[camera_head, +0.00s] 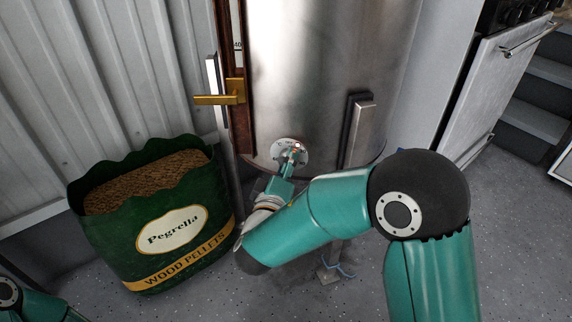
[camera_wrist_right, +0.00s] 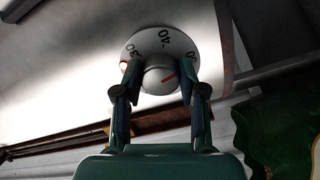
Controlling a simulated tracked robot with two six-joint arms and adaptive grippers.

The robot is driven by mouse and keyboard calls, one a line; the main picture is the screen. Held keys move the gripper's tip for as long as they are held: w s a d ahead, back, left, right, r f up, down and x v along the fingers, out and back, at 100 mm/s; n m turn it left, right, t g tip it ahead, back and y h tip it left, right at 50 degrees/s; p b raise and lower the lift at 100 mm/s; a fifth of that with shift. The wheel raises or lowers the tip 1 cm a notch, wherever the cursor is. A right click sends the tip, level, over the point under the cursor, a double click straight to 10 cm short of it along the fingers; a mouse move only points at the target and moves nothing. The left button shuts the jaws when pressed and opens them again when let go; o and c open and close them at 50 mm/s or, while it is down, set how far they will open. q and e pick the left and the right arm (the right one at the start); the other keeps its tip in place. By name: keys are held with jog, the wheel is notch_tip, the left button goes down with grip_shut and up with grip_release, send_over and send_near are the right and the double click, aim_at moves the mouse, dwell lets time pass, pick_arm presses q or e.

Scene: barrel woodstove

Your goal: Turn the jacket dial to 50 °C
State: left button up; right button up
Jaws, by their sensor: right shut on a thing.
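The jacket dial is a round pale plate (camera_head: 277,149) low on the front of the steel tank in the head view. The wrist view shows its face (camera_wrist_right: 150,42) with 30 and 40 readable and another number at right partly hidden by a finger. My right gripper (camera_head: 289,156) is shut on the knob, one finger on each side (camera_wrist_right: 158,78). My left gripper is out of view.
The steel tank (camera_head: 310,70) has a brass handle (camera_head: 218,99) at left and a dark-edged grey block (camera_head: 362,120) at right. A green wood pellet sack (camera_head: 120,235) stands close to the left of my right arm. A white oven front (camera_head: 490,85) is at right.

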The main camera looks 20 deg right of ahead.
jog(key=shift+d+f+m, duration=0.1)
jog(key=shift+f+m, duration=0.2)
jog(key=shift+m, duration=0.9)
jog(key=o, duration=1.1)
jog(key=shift+o, duration=0.2)
jog(key=shift+r, duration=0.1)
jog(key=v, duration=1.2)
